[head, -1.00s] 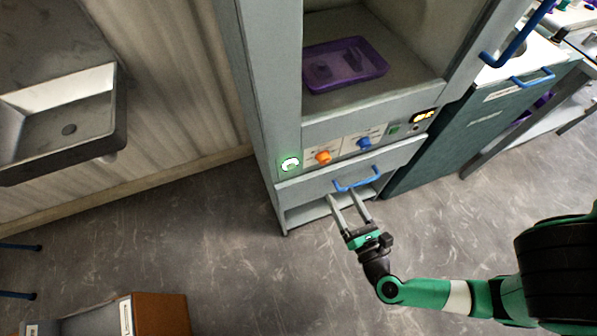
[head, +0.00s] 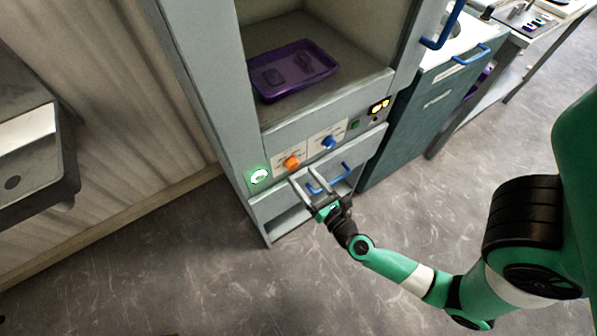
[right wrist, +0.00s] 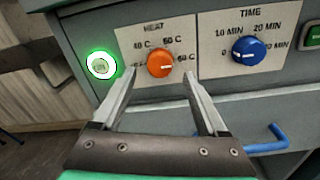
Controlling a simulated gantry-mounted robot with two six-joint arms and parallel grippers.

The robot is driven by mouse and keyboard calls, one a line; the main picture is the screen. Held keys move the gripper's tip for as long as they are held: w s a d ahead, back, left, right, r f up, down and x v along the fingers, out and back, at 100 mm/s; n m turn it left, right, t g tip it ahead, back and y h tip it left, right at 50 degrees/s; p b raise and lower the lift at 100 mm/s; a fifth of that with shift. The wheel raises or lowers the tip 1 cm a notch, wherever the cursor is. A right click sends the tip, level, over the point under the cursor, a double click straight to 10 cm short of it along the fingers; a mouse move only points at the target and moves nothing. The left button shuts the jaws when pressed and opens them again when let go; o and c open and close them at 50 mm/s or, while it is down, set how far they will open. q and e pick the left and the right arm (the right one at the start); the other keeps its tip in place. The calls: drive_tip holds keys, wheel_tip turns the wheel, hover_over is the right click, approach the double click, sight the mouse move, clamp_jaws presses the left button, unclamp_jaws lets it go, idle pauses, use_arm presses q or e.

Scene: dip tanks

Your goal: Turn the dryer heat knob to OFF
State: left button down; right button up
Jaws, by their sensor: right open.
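The orange heat knob (head: 291,163) is on the front panel of the dryer cabinet (head: 205,85). In the right wrist view the knob (right wrist: 160,63) sits under the HEAT label, and its white pointer line points right, toward a 60 C mark. My right gripper (head: 303,179) is open and empty, just in front of and below the knob. In the right wrist view its two fingers (right wrist: 160,88) stand apart on either side below the knob, not gripping it. The OFF mark is not clearly readable; a finger partly covers the label at the knob's left. My left gripper is out of view.
A blue time knob (head: 328,142) is to the right of the heat knob. A glowing green-ringed round button (head: 259,177) is to its left. A blue drawer handle (right wrist: 266,143) lies below the panel. A purple tray (head: 293,71) rests inside the open dryer chamber.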

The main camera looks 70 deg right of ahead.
sight(292, 164)
drive_tip(key=shift+x, duration=1.45)
drive_tip(key=shift+c, duration=0.2)
clamp_jaws()
